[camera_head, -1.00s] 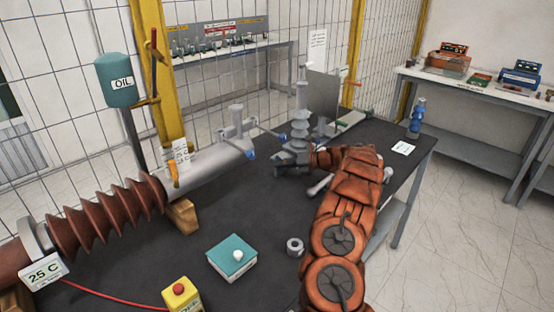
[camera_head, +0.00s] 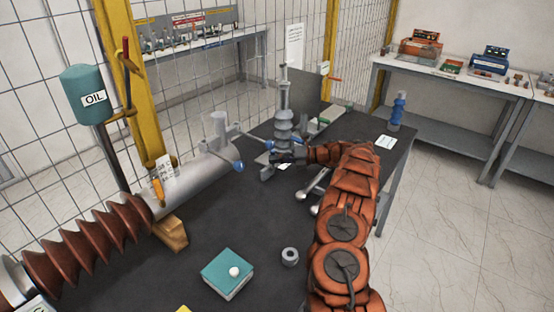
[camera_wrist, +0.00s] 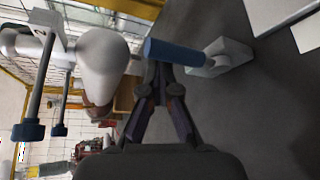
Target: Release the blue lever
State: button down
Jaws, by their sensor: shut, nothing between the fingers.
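A blue cylindrical lever handle (camera_wrist: 172,52) on a grey block (camera_wrist: 228,57) lies just past my fingertips in the wrist view. I cannot tell whether the tips touch the handle.
A brown ribbed bushing (camera_head: 85,245) lies at left. A blue bottle-like object (camera_head: 397,110) stands at the table's far right. A mesh fence is behind.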

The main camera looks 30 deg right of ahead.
jog(key=shift+w+d+r, duration=0.15)
jog(key=shift+d+r, duration=0.2)
jog(key=shift+d, duration=0.05)
jog(key=f+p+v, duration=0.1)
jog(key=f+v, duration=0.1)
jog(key=v, duration=0.7)
jog(key=shift+s+d+f, duration=0.25)
jog(key=shift+s+f, duration=0.05)
jog(key=shift+f, duration=0.1)
